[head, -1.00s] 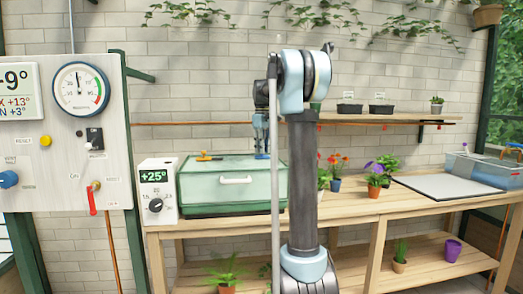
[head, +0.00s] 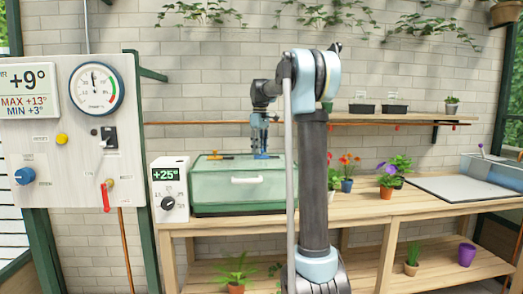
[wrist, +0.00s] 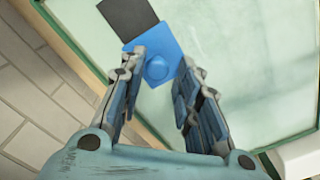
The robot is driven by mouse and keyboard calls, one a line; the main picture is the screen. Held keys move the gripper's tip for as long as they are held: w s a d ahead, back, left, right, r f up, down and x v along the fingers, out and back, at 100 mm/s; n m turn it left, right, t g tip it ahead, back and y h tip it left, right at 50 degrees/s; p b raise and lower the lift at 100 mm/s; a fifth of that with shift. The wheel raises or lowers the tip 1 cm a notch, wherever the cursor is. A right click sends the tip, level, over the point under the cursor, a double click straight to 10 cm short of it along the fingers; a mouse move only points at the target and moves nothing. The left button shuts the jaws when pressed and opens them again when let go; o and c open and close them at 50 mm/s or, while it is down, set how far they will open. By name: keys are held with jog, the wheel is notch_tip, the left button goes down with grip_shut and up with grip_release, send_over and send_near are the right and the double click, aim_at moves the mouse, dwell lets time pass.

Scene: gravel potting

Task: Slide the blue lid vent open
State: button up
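The blue lid vent (wrist: 171,46) is a flat blue plate with a round knob (wrist: 157,68), on the pale green lid (wrist: 225,70). A dark square (wrist: 127,18) lies beside the plate at its upper left in the wrist view. My gripper (wrist: 161,66) is open, with one finger on each side of the knob. I see a gap on both sides, and cannot tell how high the fingertips are. In the head view my gripper (head: 261,152) points down over the right part of the lid of the green box (head: 240,185); the blue vent is largely hidden there.
An orange vent (head: 216,156) sits on the lid's left part. A white control box (head: 170,190) stands left of the green box on the wooden bench (head: 400,212). Potted flowers (head: 347,180) stand to the right. A grey mat (head: 455,188) lies bare farther right.

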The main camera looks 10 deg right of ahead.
jog(key=shift+d, duration=0.15)
jog(key=shift+r, duration=0.25)
notch_tip(320, 180, up, 11)
jog(key=shift+r, duration=0.2)
dwell(0.3)
